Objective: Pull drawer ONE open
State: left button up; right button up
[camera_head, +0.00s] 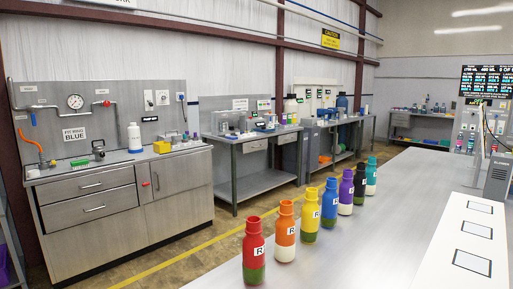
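A grey cabinet (180,182) with a sink-like counter stands at the left. It has an upper drawer (65,191) and a lower drawer (70,216), each with a bar handle, and both look shut. A door with a small red latch is to their right. The bench behind has two more shut drawers, a nearer one (262,145) and a farther one (292,137). I cannot read a ONE label on any drawer. Neither of my grippers is in view.
A long grey table (385,215) fills the right, with a row of several coloured bottles, red (254,262) nearest, along its left edge. A white panel (470,205) lies on its right side. Bare floor with a yellow line (170,262) separates table and cabinet.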

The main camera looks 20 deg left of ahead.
aim_at(250, 146)
jog(key=j+u, duration=0.2)
jog(key=u, duration=0.25)
jog(key=i+j+u, duration=0.35)
jog(key=j, duration=0.25)
jog(key=i+j+u, duration=0.35)
jog(key=j, duration=0.2)
jog(key=i+j+u, duration=0.4)
jog(key=i+j+z, duration=0.1)
jog(key=i, duration=0.35)
jog(key=i+j+z, duration=0.1)
jog(key=i, duration=0.35)
jog(key=i+j+z, duration=0.15)
jog(key=i+j, duration=0.15)
jog(key=i, duration=0.15)
jog(key=i+l+z, duration=0.2)
jog(key=i+z, duration=0.25)
jog(key=i+l+z, duration=0.15)
jog(key=z, duration=0.25)
jog(key=i+z, duration=0.45)
jog(key=i+j+z, duration=0.2)
jog(key=i+z, duration=0.25)
jog(key=i+l, duration=0.1)
jog(key=i, duration=0.7)
jog(key=i+l, duration=0.1)
jog(key=i, duration=0.7)
